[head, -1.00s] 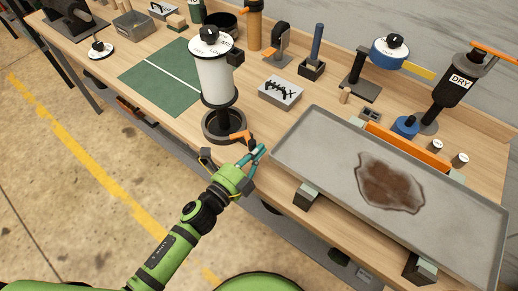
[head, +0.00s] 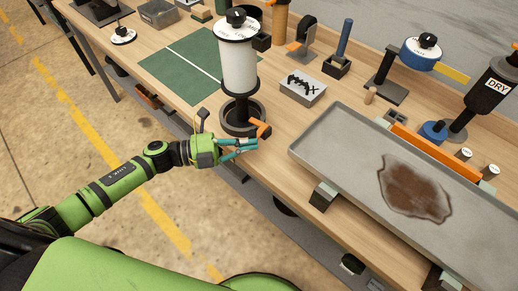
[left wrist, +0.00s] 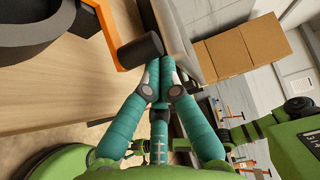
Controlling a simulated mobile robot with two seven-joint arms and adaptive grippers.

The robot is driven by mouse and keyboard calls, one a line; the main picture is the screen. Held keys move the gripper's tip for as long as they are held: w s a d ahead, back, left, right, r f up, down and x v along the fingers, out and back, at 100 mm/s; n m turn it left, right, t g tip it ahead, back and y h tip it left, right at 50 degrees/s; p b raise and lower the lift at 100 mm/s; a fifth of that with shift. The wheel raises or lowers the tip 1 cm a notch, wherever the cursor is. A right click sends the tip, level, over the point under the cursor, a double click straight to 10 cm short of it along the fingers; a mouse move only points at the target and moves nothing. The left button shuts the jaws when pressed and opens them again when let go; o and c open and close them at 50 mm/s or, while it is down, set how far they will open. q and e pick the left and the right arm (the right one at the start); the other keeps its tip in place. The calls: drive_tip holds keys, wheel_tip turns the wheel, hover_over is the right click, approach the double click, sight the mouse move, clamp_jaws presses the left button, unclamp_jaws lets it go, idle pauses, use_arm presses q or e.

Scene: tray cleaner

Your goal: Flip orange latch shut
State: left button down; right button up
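The orange latch (head: 263,129) sits at the right front side of the dark round base (head: 236,122) under a white canister (head: 239,65). In the left wrist view the latch is an orange bar (left wrist: 106,32) with a dark cylindrical end (left wrist: 140,50). My left gripper (head: 254,145) has teal fingers and is just in front of the latch, near the bench edge. In the left wrist view its fingertips (left wrist: 161,63) are together beside the dark end, with nothing seen between them. Whether they touch that end is unclear. My right gripper is not in view.
A small grey box (head: 303,88) sits behind, and a green mat (head: 180,70) lies to the left. Some bare wood lies between base and tray.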

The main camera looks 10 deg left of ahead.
use_arm(q)
drive_tip(key=shift+w+a+b, duration=0.3)
drive_tip(key=shift+w+a, duration=0.1)
drive_tip(key=shift+a, duration=0.2)
idle(0.3)
drive_tip(key=shift+a, duration=0.1)
